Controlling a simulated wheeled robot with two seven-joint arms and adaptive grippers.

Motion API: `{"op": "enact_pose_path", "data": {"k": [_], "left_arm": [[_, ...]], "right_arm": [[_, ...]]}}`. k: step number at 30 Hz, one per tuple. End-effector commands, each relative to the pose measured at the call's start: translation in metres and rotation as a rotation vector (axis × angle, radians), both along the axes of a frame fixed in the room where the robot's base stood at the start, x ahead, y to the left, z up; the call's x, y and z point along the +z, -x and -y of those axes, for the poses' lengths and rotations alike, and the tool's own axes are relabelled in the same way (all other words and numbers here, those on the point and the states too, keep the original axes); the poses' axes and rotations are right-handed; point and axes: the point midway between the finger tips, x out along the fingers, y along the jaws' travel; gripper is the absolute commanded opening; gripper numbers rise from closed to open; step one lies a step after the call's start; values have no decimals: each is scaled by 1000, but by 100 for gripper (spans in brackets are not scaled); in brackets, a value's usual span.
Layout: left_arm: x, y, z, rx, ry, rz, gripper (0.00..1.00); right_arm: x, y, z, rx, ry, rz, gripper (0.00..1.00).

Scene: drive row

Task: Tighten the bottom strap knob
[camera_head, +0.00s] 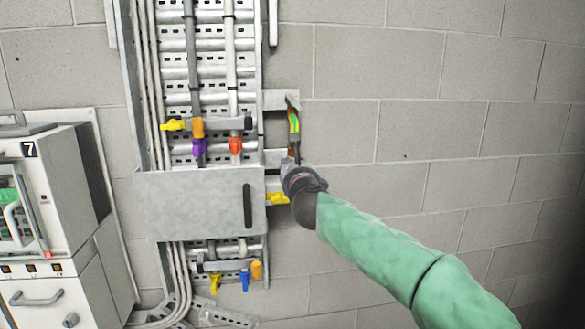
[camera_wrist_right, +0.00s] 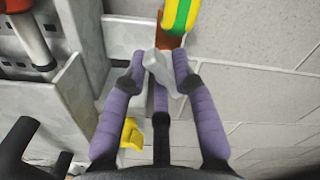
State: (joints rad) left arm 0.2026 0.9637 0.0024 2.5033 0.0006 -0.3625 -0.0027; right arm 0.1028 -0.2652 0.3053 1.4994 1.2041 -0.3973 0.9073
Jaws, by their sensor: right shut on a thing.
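My right gripper (camera_head: 290,165) is at the right side of the cable tray. In the right wrist view its purple fingers (camera_wrist_right: 158,75) are shut on a pale grey piece (camera_wrist_right: 157,66), just below a copper-coloured part and a green-yellow cable (camera_wrist_right: 180,14). A yellow knob (camera_head: 277,198) sticks out right of the cover plate, below the gripper and apart from it. It also shows in the right wrist view (camera_wrist_right: 132,135). The bottom strap (camera_head: 228,265) crosses the tray below the plate. A yellow piece (camera_head: 215,284) hangs at its left. My left gripper is not in view.
A grey cover plate (camera_head: 190,205) with a black handle (camera_head: 247,205) hides the tray's middle. An upper strap has a yellow knob (camera_head: 173,124) at its left end. Blue (camera_head: 244,279) and orange tags hang low. A white cabinet (camera_head: 60,200) stands left. The block wall at right is clear.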

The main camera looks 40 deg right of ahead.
Motion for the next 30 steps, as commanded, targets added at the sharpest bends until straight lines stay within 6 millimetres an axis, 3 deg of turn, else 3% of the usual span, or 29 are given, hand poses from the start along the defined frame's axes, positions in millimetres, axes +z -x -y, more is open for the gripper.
{"op": "enact_pose_path", "data": {"k": [1, 7, 8, 9, 23, 30], "left_arm": [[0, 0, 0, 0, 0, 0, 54], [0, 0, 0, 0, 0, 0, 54], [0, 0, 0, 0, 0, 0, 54], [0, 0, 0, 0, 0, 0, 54], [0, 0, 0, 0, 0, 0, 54], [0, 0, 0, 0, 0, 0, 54]], "right_arm": [[-9, -4, -3, 6, -8, -13, 0], [-10, -4, -3, 7, -8, -14, 0], [-10, -4, -3, 7, -8, -14, 33], [-10, -4, -3, 7, -8, -14, 44], [-2, 2, -3, 2, -2, -4, 45], [-2, 29, -17, 3, -2, -2, 45]]}}
